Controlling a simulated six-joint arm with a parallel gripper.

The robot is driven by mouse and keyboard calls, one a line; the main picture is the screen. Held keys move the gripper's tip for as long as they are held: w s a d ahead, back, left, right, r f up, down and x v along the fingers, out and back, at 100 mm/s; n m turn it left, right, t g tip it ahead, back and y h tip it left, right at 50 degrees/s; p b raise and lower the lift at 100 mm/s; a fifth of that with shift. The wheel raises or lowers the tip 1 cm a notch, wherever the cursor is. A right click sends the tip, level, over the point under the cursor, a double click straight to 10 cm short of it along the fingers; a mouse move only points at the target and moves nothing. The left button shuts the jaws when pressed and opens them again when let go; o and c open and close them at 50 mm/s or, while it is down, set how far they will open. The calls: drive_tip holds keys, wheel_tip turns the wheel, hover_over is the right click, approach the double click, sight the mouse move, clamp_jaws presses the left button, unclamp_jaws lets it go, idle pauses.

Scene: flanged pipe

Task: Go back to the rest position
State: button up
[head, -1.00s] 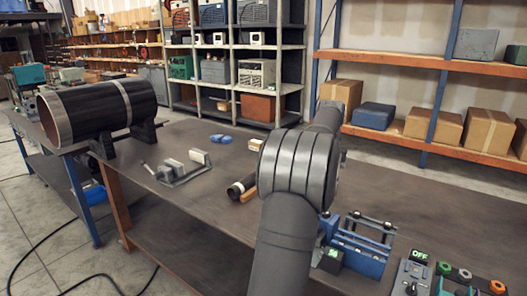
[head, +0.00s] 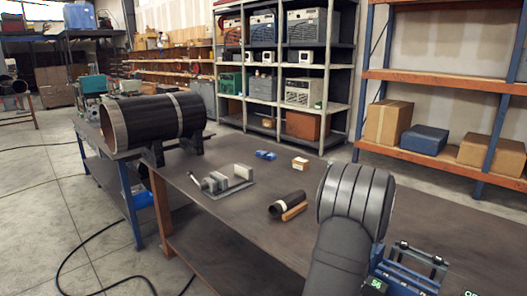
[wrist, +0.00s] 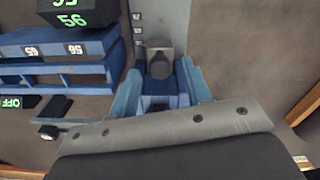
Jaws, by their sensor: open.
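My gripper (wrist: 161,72) shows in the wrist view as two blue fingers spread apart. I see nothing held between them; a dark grey knob-like part shows in the gap. My grey arm hides the gripper in the head view. The black pipe (head: 155,118) with a pale band lies on dark supports at the far left of the bench in the head view. The bench (head: 235,225) runs under my arm.
A blue device (head: 408,272) with rails stands right of my arm; its rails also show in the wrist view (wrist: 60,62). A clamp-like fixture (head: 222,180), a short black tube (head: 287,203) and a small box (head: 300,163) lie on the bench. Shelves (head: 285,75) stand behind.

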drive_tip(key=shift+f, duration=0.5)
drive_tip(key=shift+s+a, duration=0.2)
drive_tip(key=shift+a, duration=0.05)
